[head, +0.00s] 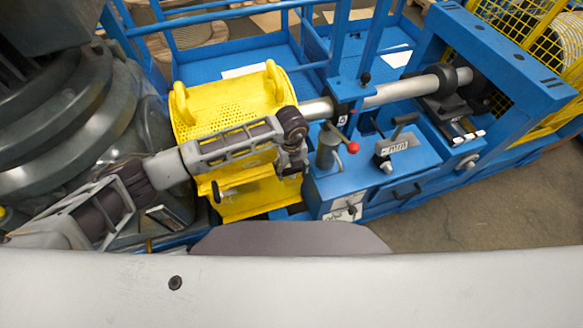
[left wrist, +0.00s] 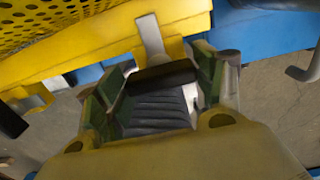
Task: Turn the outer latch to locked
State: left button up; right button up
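The yellow perforated guard (head: 235,100) stands left of the steel shaft (head: 395,92). In the left wrist view, a latch with a pale metal lever (left wrist: 150,35) and a dark crosswise grip (left wrist: 160,76) sits at the yellow panel's edge. My left gripper (left wrist: 160,90) is around this grip, its fingers well apart on either side; firm contact is not clear. In the head view the left gripper (head: 292,168) is at the guard's lower right corner and hides most of this latch. Another dark handle (head: 218,192) is on the guard's lower left. My right gripper is not in view.
A blue bench to the right carries a red-knobbed lever (head: 352,147), a grey cylinder (head: 327,150) and a dark-handled block (head: 396,145). A blue frame (head: 495,60) and yellow mesh stand behind. Bare floor (head: 470,205) lies in front right.

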pick_arm(q)
jog(key=o, duration=0.3)
jog(key=shift+o, duration=0.2)
jog(key=shift+r, duration=0.15)
notch_tip(320, 180, up, 12)
dwell(0.7)
jog(key=shift+f, duration=0.2)
dwell(0.3)
